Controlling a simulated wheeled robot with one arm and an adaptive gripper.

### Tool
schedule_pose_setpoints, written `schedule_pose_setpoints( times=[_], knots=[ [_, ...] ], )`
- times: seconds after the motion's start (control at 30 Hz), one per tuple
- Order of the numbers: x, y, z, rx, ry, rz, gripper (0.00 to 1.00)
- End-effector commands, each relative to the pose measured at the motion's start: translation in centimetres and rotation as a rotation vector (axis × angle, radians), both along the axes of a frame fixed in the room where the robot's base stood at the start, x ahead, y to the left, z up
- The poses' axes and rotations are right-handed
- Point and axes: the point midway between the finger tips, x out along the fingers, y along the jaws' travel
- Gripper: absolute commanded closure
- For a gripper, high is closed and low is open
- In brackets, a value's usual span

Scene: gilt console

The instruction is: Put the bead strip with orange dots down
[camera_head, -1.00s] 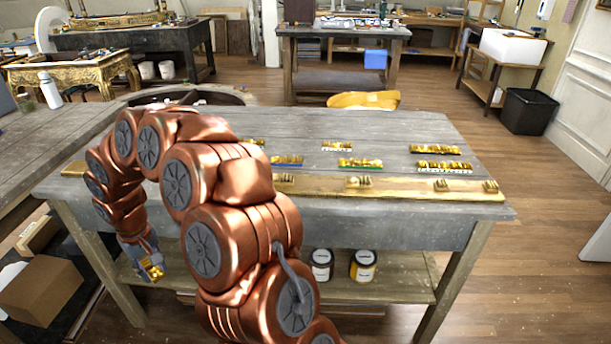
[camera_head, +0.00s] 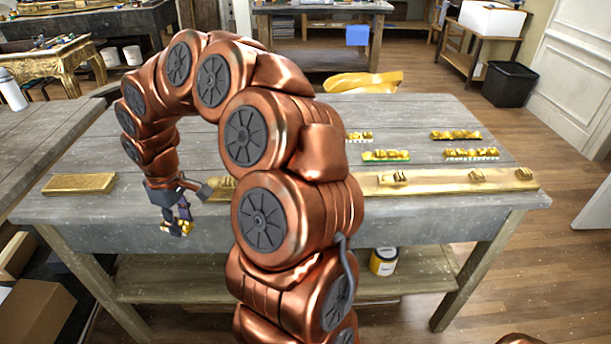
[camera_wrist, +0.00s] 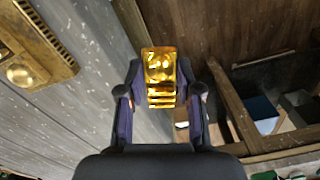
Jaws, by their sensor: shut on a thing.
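My gripper (camera_head: 176,218) is shut on a small gold bead strip (camera_head: 178,230), in front of the workbench's front edge at the left. In the wrist view the strip (camera_wrist: 160,70) sticks out between the two fingers (camera_wrist: 160,95). It has shiny rounded beads and ridges; I cannot make out orange dots on it. The grey workbench (camera_head: 430,110) lies behind the gripper. In the wrist view its top (camera_wrist: 80,110) is to the left, and the strip is past its edge, above the lower shelf and floor.
A long gold rail (camera_head: 440,182) with small ornaments runs along the bench front. A gold block (camera_head: 80,184) lies at the left, with bare bench between. Other strips stand behind the rail, one green-edged (camera_head: 385,156), one white-edged (camera_head: 470,154). My arm hides the middle.

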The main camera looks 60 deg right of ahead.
Motion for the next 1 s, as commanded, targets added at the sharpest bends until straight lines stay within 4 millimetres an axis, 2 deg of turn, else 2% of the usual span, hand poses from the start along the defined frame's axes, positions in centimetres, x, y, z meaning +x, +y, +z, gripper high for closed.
schedule_pose_setpoints(
  times=[0.03, 0.2, 0.3, 0.43, 0.6, 0.77, 1.0],
  knots=[
    [-1.4, -1.3, 0.9, -0.001, -0.006, 0.027, 1.0],
    [-6.1, -4.3, 3.2, -0.005, -0.005, 0.149, 1.0],
    [-8.2, -5.4, 4.1, -0.01, -0.008, 0.207, 1.0],
    [-10.2, -6.3, 4.8, -0.014, -0.006, 0.257, 1.0],
    [-11.2, -6.6, 5.2, -0.017, -0.004, 0.286, 1.0],
    [-11.1, -6.9, 5.2, -0.017, -0.003, 0.288, 1.0],
    [-9.7, -9.8, 5.0, -0.014, -0.001, 0.285, 1.0]
  ],
)
